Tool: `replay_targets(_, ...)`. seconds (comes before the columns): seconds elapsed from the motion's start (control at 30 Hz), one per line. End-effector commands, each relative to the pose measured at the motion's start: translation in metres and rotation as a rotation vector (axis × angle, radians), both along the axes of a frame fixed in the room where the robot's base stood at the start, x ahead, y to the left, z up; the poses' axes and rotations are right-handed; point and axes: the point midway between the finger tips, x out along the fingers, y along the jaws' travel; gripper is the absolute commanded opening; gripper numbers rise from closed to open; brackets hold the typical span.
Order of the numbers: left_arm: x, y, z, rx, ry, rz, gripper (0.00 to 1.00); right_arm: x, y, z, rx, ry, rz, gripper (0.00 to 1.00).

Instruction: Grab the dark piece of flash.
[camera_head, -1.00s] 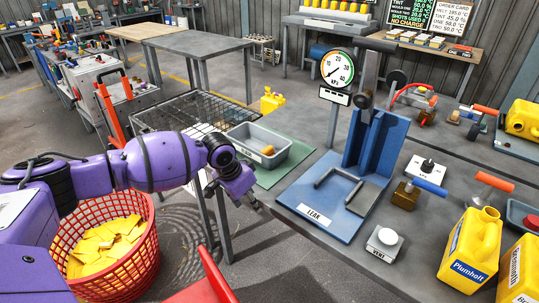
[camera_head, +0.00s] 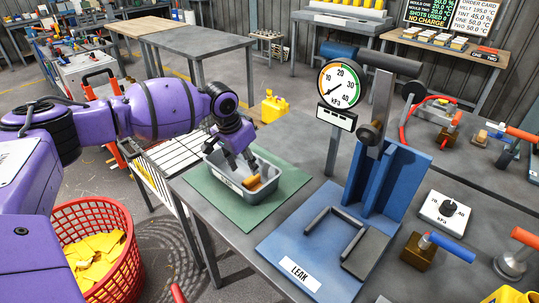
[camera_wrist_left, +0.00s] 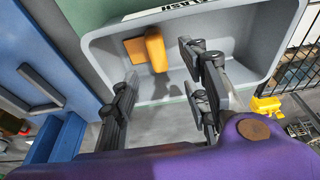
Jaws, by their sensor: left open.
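A grey tray (camera_head: 284,193) stands on a green mat (camera_head: 212,199) on the bench. In the left wrist view, two pieces lie touching at one end of the tray (camera_wrist_left: 241,63): a flat, darker orange-brown piece (camera_wrist_left: 134,49) and a rounded, brighter yellow-orange piece (camera_wrist_left: 156,54). In the head view they show as one small orange patch (camera_head: 254,184), partly hidden by a finger. My left gripper (camera_head: 243,164) is open, pointing down over the tray, its fingers (camera_wrist_left: 160,70) on either side of the pieces' end and holding nothing. My right gripper is not in view.
A blue leak stand (camera_head: 310,232) with an upright back plate is right of the mat, beside a pressure gauge (camera_head: 342,82). A red basket of yellow scraps (camera_head: 130,262) is on the floor.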

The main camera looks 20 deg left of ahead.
Motion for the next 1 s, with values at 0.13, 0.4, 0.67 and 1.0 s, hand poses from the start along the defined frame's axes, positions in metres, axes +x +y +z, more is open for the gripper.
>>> replay_targets(0.13, 0.002, -0.002, -0.019, 0.001, 0.002, 0.0, 0.42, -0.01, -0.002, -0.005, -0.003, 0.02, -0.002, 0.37)
replay_targets(0.4, 0.009, -0.006, -0.055, 0.0, 0.001, 0.0, 0.42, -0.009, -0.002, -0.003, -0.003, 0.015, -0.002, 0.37)
replay_targets(0.67, 0.01, -0.006, -0.058, 0.001, 0.0, 0.0, 0.42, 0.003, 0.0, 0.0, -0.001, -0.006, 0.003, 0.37)
replay_targets(1.0, 0.01, -0.006, -0.058, 0.001, 0.0, 0.0, 0.02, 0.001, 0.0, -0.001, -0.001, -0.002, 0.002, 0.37)
